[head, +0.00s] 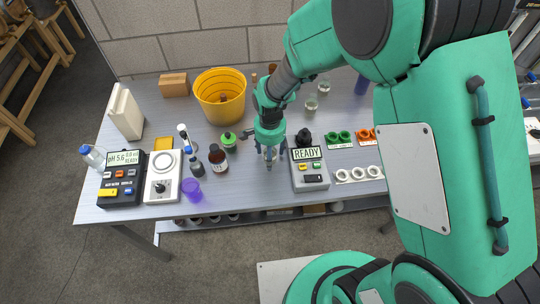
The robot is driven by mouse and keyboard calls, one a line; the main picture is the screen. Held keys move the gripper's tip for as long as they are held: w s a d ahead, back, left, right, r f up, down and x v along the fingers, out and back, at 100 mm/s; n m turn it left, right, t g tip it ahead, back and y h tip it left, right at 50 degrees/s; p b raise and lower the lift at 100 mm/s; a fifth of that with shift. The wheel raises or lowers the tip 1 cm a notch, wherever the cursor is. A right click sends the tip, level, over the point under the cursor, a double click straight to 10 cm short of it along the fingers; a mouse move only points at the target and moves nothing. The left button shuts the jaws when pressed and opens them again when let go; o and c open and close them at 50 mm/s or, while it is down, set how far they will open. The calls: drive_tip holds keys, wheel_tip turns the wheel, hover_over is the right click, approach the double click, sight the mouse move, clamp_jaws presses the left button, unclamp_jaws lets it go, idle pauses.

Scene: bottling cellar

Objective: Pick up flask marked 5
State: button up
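I cannot make out any mark 5 in the head view, so I cannot tell which vessel is the flask marked 5. Two small clear glass vessels, a front one (311,103) and a back one (323,88), stand behind and right of my gripper; their marks are too small to read. My gripper (269,158) points down over the middle of the table (245,183), between a brown bottle (217,161) and a grey device reading READY (311,168). Its fingers are small and partly hidden, so I cannot tell whether they are open. I see nothing clearly held.
A yellow bucket (220,97) stands behind left. A green-capped bottle (229,142), a small dark bottle (196,168) and a purple cup (191,190) stand left. A pH meter (122,180) and a white dial device (163,178) are farther left. My arm hides the right side.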

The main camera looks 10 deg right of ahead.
idle(0.4)
drive_tip(key=c, duration=1.3)
drive_tip(key=shift+c, duration=0.2)
drive_tip(key=shift+r, duration=0.1)
drive_tip(key=shift+r+p, duration=1.3)
drive_tip(key=shift+r, duration=3.65)
